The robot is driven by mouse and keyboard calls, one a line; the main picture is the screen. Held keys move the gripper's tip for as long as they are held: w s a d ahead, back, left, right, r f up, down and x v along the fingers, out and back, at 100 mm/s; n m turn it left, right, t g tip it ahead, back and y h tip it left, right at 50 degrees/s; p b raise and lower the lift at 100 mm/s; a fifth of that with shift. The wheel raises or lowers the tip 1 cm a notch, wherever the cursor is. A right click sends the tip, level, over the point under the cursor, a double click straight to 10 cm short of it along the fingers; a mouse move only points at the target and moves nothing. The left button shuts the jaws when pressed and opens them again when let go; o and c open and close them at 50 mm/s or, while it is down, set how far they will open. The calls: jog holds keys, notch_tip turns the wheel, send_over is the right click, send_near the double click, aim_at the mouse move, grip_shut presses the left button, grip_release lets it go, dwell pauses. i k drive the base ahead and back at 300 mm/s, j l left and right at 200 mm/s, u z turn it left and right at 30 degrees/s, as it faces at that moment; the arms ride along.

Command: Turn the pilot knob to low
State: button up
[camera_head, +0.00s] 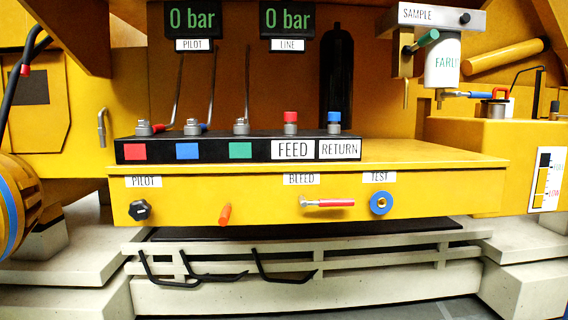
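The pilot knob (139,210) is a small black lobed knob at the left end of the yellow front panel (260,200). A white PILOT label (143,182) sits just above it. Above, a display marked PILOT (193,18) reads 0 bar in green, and a display marked LINE (287,18) also reads 0 bar. My gripper is not in view.
Above is a black block (130,151) with several fittings. Black hooks (215,275) hang below. The space before the knob looks clear.

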aim_at(140, 209)
jog(key=u, duration=1.15)
jog(key=i+l, duration=0.05)
jog(key=l, duration=0.05)
